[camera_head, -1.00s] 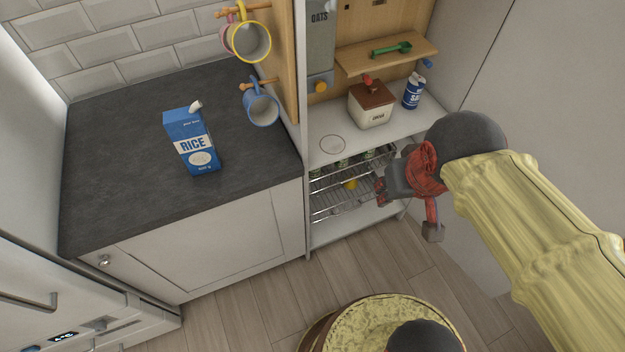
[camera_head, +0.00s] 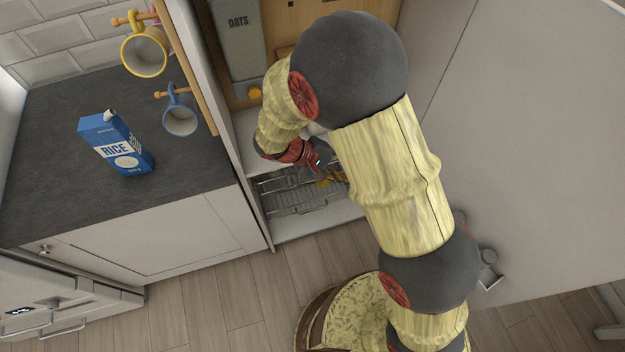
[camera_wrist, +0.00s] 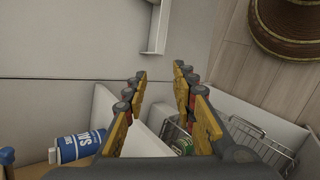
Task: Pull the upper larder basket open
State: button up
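The upper larder basket (camera_wrist: 178,137) is a wire basket just under the white shelf (camera_wrist: 103,115); the wrist view shows its front rim and something green inside. A lower wire basket (camera_wrist: 262,148) is farther right there. In the head view the wire baskets (camera_head: 292,190) show in the open larder, partly covered by my arm. My gripper (camera_wrist: 160,78) is open and empty, its fingers spread with a clear gap between the tips. In the head view my gripper (camera_head: 322,158) is partly hidden in front of the larder. The tips look apart from the basket.
A salt tin (camera_wrist: 78,146) stands on the larder shelf. The open larder door (camera_head: 520,150) fills the right side, with a handle (camera_head: 488,270). The worktop at left holds a rice carton (camera_head: 116,143); mugs (camera_head: 180,118) hang beside the larder. The wooden floor (camera_head: 210,315) in front shows free room.

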jog(key=w+a+f+n+t+h, duration=0.1)
jog(key=w+a+f+n+t, duration=0.2)
jog(key=f, duration=0.4)
jog(key=w+a+f+n+t+h, duration=0.15)
jog(key=w+a+f+t, duration=0.25)
jog(key=f, duration=0.4)
jog(key=n+t+y+p, duration=0.1)
jog(key=n+t+y, duration=0.25)
jog(key=t, duration=0.35)
send_near(313, 181)
jog(key=x, duration=0.3)
jog(key=shift+y, duration=0.5)
jog(key=b+x, duration=0.1)
jog(key=x, duration=0.6)
jog(key=shift+w+f, duration=0.1)
jog(key=shift+c, duration=1.2)
jog(key=c, duration=0.4)
grip_shut()
